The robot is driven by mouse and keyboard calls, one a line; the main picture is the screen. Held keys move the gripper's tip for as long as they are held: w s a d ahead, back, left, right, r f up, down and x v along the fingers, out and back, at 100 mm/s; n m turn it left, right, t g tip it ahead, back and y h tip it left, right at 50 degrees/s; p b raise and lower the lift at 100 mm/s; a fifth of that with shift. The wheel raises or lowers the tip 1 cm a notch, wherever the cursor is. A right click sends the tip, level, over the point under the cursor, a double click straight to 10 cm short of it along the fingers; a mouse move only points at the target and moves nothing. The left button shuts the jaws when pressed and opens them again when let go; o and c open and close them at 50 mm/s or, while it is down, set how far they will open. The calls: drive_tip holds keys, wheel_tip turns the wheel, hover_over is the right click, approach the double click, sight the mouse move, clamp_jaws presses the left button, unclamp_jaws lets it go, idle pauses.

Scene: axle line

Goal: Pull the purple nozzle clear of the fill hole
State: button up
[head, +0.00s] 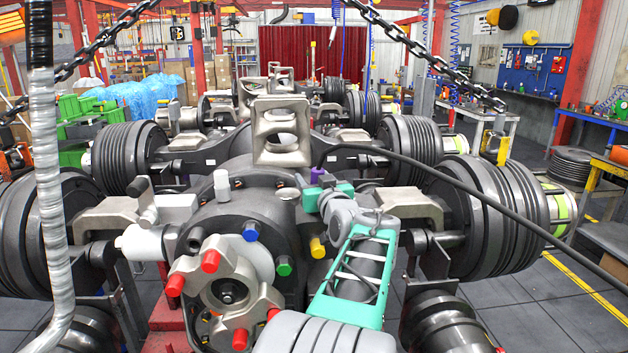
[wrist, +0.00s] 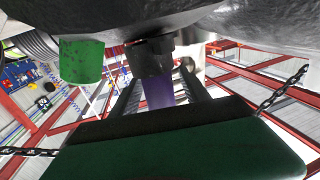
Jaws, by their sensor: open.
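The purple nozzle (head: 318,174) shows as a small patch behind my gripper at the axle housing (head: 262,207) in the head view. In the wrist view the purple nozzle (wrist: 158,90) lies between my two dark fingers, with a dark block (wrist: 150,58) at its upper end near the housing. My gripper (wrist: 160,88) is open, with a finger on each side of the nozzle. I cannot tell whether either finger touches it. In the head view my teal gripper partly covers the nozzle. The fill hole is hidden.
A black hose (head: 440,173) arches from near the nozzle to the right. A green plug (wrist: 81,61) hangs close by in the wrist view. Red, blue and yellow caps (head: 317,247) stick out of the housing. Chains (head: 440,65) hang above, and brake drums (head: 500,215) flank the housing.

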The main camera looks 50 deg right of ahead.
drive_tip(key=shift+a, duration=0.1)
drive_tip(key=shift+c, duration=0.4)
clamp_jaws()
